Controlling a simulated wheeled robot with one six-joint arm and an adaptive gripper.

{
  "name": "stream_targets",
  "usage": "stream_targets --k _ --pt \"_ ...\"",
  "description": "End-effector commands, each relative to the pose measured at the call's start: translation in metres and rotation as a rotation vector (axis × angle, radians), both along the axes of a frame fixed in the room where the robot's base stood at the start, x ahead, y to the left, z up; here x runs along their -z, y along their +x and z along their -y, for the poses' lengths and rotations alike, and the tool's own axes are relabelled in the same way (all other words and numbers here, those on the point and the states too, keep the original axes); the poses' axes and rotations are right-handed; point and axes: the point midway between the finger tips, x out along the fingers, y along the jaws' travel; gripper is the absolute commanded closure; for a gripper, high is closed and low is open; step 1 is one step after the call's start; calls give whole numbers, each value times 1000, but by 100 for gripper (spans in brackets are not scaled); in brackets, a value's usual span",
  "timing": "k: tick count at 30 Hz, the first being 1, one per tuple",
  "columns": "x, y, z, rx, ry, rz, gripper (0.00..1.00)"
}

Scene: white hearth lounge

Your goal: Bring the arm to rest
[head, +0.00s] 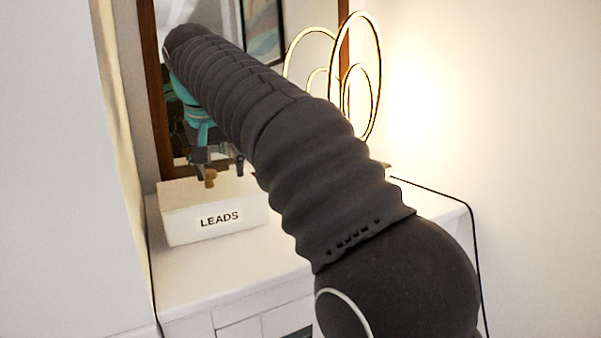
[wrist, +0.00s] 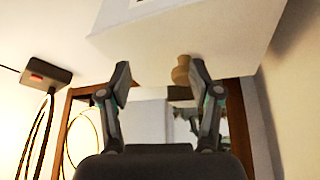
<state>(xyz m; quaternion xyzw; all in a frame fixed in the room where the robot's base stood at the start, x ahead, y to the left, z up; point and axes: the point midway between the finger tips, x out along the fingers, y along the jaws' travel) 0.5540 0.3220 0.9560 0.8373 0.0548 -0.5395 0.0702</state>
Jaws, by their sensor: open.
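My arm stretches from the lower right to the upper left of the head view. My gripper (head: 222,172) hangs from its far end, over the back of a white box labelled "LEADS" (head: 184,223). In the wrist view my gripper (wrist: 160,82) has its two fingers wide apart, with nothing held between them. A small tan, knob-like thing (wrist: 181,72) shows beside the right finger, by the box's edge; it also shows in the head view (head: 210,178). I cannot tell whether the finger touches it.
The box stands on a white cabinet (head: 215,277). A wood-framed mirror (head: 154,95) is behind it. A gold ring lamp (head: 374,60) stands behind my arm on the right. A dark block with a red spot (wrist: 46,72) and cables shows in the wrist view. A wall (head: 60,150) is at left.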

Motion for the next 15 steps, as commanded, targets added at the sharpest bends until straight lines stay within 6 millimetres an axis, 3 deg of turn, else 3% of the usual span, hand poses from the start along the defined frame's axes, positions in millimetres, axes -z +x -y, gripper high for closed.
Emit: stream_targets --k 8,15 --pt "10 -26 103 19 12 2 36" --pt "44 -74 188 43 28 10 36"
